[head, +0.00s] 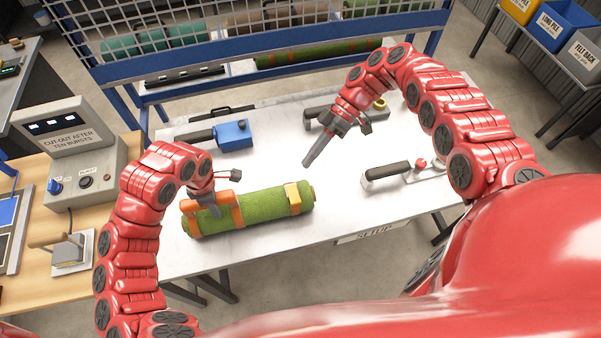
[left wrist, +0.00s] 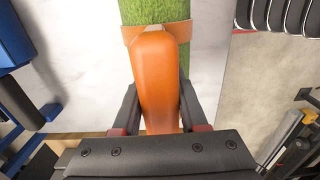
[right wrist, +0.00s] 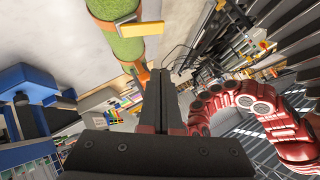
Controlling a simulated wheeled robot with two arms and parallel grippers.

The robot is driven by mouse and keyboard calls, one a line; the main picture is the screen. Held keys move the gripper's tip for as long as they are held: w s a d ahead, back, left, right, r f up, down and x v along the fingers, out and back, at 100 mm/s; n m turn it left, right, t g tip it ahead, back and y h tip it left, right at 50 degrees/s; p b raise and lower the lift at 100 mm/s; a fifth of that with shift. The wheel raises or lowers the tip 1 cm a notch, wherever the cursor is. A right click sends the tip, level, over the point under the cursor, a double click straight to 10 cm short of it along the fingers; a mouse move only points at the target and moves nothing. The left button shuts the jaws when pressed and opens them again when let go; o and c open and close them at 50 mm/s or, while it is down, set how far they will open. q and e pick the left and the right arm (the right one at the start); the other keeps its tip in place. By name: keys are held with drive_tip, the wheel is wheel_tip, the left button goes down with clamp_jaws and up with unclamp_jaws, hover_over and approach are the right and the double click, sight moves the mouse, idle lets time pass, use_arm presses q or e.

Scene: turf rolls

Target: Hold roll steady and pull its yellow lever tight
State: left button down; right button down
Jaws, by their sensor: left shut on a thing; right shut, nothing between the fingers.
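A green turf roll (head: 262,211) with orange straps lies on the grey-white table. My left gripper (head: 212,209) is shut on an orange handle (left wrist: 156,70) at the roll's left end. The yellow lever (head: 293,194) sits on the strap near the roll's right end. The roll (right wrist: 127,46) and yellow lever (right wrist: 136,30) also show in the right wrist view. My right gripper (head: 308,162) is shut and empty, above the table behind the roll's right end and apart from the lever.
On the table (head: 310,229), a blue tool (head: 234,134) stands behind the roll, and a black-handled tool (head: 386,171) lies to the right. Another black-handled tool lies below my right arm. A grey control box (head: 70,150) stands on the wooden bench at left.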

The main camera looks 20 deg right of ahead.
drive_tip(key=s+v, duration=0.1)
drive_tip(key=v, duration=0.4)
drive_tip(key=m+t+y, duration=0.1)
drive_tip(key=m+y, duration=0.2)
drive_tip(key=m, duration=1.4)
approach(293, 194)
wheel_tip(293, 194, up, 2)
drive_tip(key=d, duration=0.3)
drive_tip(key=s+f+m+t+y, duration=0.1)
drive_tip(key=s+f+m, duration=0.25)
drive_tip(key=m, duration=0.65)
drive_tip(key=s+f+m+t+y, duration=0.15)
drive_tip(key=f+m, duration=0.25)
drive_tip(key=m, duration=0.5)
drive_tip(key=shift+h, duration=0.35)
drive_tip(key=x, duration=0.9)
drive_tip(key=shift+s, duration=0.35)
drive_tip(key=shift+w+a+r, duration=0.15)
drive_tip(key=shift+w+r, duration=0.1)
drive_tip(key=shift+r, duration=0.3)
drive_tip(key=shift+w+a+r, duration=0.15)
drive_tip(key=shift+w+r, duration=0.1)
drive_tip(key=shift+r, duration=0.35)
drive_tip(key=shift+w+r, duration=0.2)
drive_tip(key=shift+r, duration=0.35)
drive_tip(key=shift+r, duration=0.1)
